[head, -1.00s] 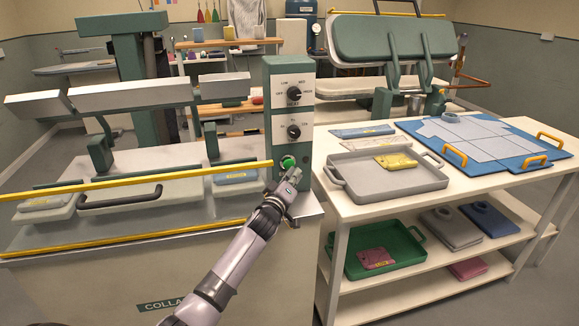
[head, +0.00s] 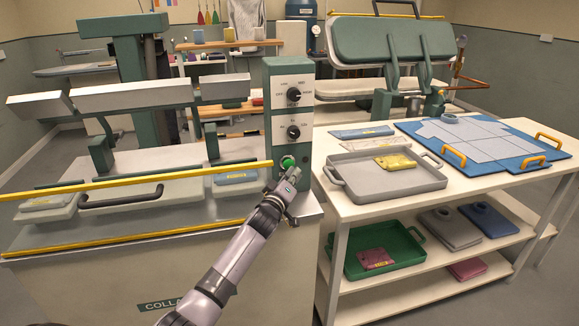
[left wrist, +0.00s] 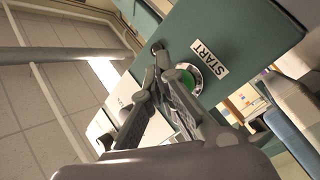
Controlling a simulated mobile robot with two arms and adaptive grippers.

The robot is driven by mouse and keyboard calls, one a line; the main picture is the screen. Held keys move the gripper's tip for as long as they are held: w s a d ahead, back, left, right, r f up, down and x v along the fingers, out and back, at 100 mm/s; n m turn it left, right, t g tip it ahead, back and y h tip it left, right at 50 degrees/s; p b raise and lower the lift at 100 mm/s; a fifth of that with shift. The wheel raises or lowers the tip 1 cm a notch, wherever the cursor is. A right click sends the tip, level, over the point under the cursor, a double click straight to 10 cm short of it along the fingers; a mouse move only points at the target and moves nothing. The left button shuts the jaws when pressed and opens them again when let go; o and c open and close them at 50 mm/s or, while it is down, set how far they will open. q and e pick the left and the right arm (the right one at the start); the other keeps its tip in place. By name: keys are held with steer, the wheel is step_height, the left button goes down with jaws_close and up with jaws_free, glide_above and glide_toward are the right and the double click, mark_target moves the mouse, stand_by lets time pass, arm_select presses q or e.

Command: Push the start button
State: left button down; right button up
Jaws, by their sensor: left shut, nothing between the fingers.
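The round green start button (head: 287,162) sits low on the front of the green control column (head: 268,110), below two black dials. My left gripper (head: 292,173) is shut and empty, with its tips just in front of and slightly below the button. In the left wrist view the button (left wrist: 190,81) shows in a light ring beside a white START label (left wrist: 210,59). The left fingertips (left wrist: 158,58) are over the panel beside the button there; I cannot tell whether they touch the panel. My right gripper is not in view.
The press (head: 150,190) with yellow rails (head: 120,184) stands left of the column. A white table (head: 330,190) on the right holds a grey tray (head: 390,178) and a blue board (head: 525,150). A green tray (head: 352,262) is on its lower shelf.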

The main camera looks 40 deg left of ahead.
arm_select(q)
steer(key=shift+w+a+r, duration=0.1)
steer(key=shift+a+r, duration=0.25)
steer(key=shift+r, duration=0.25)
steer(key=shift+a+r, duration=0.3)
steer(key=shift+r, duration=0.25)
stand_by(0.5)
steer(key=shift+f, duration=0.1)
stand_by(0.4)
steer(key=shift+s+d+f+p, duration=0.35)
steer(key=shift+s+d+p, duration=0.05)
steer(key=shift+d+p, duration=0.15)
steer(key=shift+s+d+f+p, duration=0.35)
steer(key=shift+d+p, duration=0.05)
steer(key=shift+d, duration=0.2)
steer(key=shift+s+d+f+p, duration=0.35)
steer(key=shift+s+d+p, duration=0.05)
steer(key=shift+d+p, duration=0.15)
